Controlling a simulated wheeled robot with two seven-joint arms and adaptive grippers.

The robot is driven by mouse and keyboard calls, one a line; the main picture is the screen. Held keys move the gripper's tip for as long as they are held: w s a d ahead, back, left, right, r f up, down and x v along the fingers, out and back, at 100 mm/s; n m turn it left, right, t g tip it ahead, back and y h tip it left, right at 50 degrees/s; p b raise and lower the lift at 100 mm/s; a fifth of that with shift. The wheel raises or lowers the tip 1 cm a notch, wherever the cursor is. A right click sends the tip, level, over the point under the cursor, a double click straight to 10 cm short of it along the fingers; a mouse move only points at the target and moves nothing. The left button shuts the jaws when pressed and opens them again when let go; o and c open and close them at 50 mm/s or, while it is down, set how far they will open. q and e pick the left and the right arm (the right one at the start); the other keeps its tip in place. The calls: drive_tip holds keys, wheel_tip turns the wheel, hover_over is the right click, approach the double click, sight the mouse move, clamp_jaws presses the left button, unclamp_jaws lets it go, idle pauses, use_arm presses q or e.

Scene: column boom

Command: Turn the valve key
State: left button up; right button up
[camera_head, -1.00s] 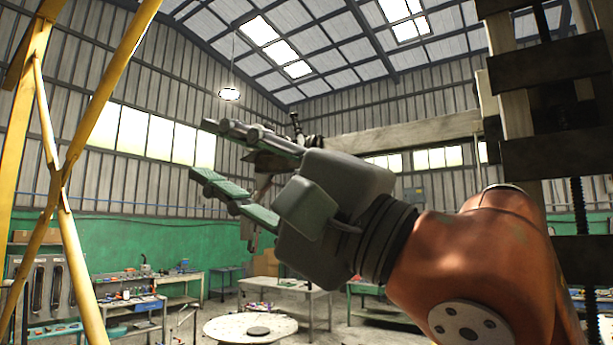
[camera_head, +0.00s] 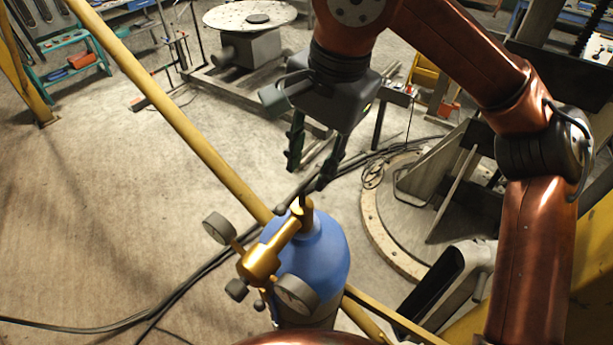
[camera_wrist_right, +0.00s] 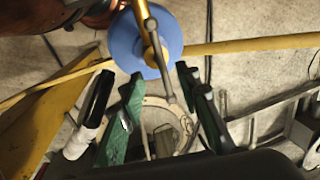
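A blue gas cylinder (camera_head: 325,255) with a brass regulator (camera_head: 262,262) and round gauges stands upright at the lower middle of the head view. The valve key (camera_head: 303,200) is a thin dark bar on the cylinder's brass valve top. In the wrist view, the cylinder (camera_wrist_right: 126,42) is at the top and the key (camera_wrist_right: 160,62) is a grey rod running down between the fingertips. My right gripper (camera_head: 309,170) points down just above the key, its green-padded fingers apart. It also shows in the right wrist view (camera_wrist_right: 160,76). Contact with the key cannot be told. My left gripper is out of view.
A yellow rail (camera_head: 170,105) runs diagonally behind the cylinder. Black cables (camera_head: 190,285) lie on the concrete floor. A round table (camera_head: 225,17) stands at the back, and a metal ring plate (camera_head: 385,240) lies right of the cylinder. Open floor is at left.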

sight(303, 185)
drive_tip(key=f, duration=0.4)
drive_tip(key=a+f, duration=0.1)
drive_tip(key=f, duration=0.1)
drive_tip(key=shift+w, duration=0.35)
clamp_jaws()
